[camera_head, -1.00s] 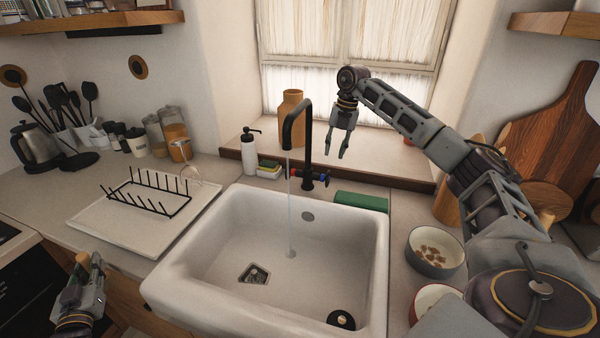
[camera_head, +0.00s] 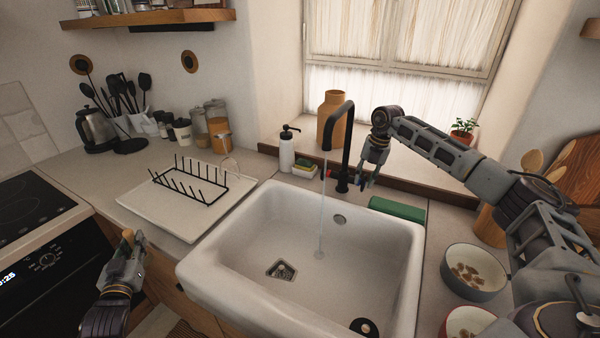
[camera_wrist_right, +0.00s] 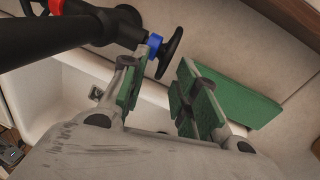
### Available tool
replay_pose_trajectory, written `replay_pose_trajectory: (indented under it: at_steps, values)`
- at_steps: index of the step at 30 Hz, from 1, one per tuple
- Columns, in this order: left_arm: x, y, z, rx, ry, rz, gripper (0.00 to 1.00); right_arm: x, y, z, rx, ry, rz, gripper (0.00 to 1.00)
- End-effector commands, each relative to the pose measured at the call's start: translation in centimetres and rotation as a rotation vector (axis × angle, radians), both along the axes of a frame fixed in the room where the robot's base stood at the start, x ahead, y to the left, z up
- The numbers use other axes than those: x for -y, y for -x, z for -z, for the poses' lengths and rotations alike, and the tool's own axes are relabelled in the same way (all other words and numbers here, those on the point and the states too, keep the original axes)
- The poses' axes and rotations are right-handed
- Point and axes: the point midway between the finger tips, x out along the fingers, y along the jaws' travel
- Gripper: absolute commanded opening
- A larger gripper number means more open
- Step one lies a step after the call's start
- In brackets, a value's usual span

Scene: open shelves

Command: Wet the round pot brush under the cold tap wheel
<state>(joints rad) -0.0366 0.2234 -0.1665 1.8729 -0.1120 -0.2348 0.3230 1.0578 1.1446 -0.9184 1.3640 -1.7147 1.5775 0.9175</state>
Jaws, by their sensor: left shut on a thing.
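The black tap (camera_head: 345,150) stands behind the white sink, and a thin stream of water (camera_head: 322,215) falls from it into the basin. The cold tap wheel (camera_wrist_right: 171,53) is black with a blue collar (camera_wrist_right: 154,43). My right gripper (camera_head: 368,181) is open at the wheel; in the right wrist view its green-padded fingers (camera_wrist_right: 168,62) lie to either side of the wheel, apart from each other. My left gripper (camera_head: 128,252) is low at the left, clear of the sink, shut on a small tan-topped thing (camera_head: 128,235), apparently the round pot brush, mostly hidden.
The white sink (camera_head: 210,270) has a dark round thing (camera_head: 363,327) at its front right. A green block (camera_head: 398,209) lies right of the tap. A soap bottle (camera_head: 287,152) and sponges (camera_head: 305,168) stand left. Bowls (camera_head: 474,272) are at right, a dish rack (camera_head: 200,185) at left.

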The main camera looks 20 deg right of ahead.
Motion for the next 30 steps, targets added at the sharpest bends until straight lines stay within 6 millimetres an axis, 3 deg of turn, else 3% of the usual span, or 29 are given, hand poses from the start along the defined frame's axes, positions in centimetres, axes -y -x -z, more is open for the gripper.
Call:
replay_pose_trajectory:
  at_steps: [8,15,30]
  values:
    - [0.0,0.0,0.0,0.001,0.0,0.0,0.0,0.0,0.0,0.1,0.0,0.0,0.0,0.3]
    - [0.0,0.0,0.0,0.001,0.0,0.0,0.0,0.0,0.0,0.0,0.0,0.0,0.0,0.0]
    - [0.0,0.0,-1.1,0.001,0.0,0.0,0.0,0.2,-0.2,-0.2,-0.023,-0.027,0.0,0.0]
